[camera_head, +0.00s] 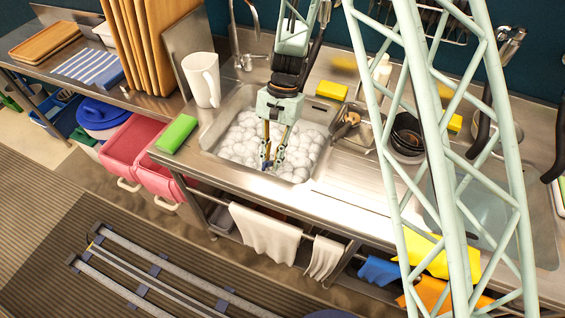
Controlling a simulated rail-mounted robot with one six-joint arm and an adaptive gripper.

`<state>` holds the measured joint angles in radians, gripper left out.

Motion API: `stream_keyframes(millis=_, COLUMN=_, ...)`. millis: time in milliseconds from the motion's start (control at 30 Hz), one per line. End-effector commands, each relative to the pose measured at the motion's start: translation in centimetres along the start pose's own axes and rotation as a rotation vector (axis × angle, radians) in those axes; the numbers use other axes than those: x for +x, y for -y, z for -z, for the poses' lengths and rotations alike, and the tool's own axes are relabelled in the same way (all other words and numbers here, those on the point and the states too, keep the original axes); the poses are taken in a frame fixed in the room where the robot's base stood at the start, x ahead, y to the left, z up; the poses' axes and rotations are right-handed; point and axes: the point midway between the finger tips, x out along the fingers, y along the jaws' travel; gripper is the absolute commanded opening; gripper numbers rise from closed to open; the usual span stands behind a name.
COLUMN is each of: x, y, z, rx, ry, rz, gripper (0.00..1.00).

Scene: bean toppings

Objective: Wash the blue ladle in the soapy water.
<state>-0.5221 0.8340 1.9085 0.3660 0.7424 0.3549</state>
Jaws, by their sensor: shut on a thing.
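My gripper (272,160) reaches down into the left sink basin (211,137), which is full of white soap foam (237,135). Its fingertips are low in the foam near the front side of the basin. A small patch of blue, the blue ladle (267,164), shows between the fingertips, and my gripper is shut on it. The rest of the ladle is hidden by the foam and the fingers, so its tilt and depth cannot be told.
A white pitcher (202,80) and green sponge (177,134) stand left of the basin. A faucet (236,42) and yellow sponge (331,90) are behind it. Dark bowls (407,133) and a second basin (480,215) lie to the right. My lattice column blocks part of the view.

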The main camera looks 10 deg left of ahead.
Motion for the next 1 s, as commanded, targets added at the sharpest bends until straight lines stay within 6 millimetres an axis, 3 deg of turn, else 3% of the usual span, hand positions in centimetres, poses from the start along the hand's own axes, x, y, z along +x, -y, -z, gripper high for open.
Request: stream_keyframes(millis=1000, x=0.0, y=-4.5, z=0.0, rx=0.0, ry=0.0, rz=0.0, gripper=0.0)
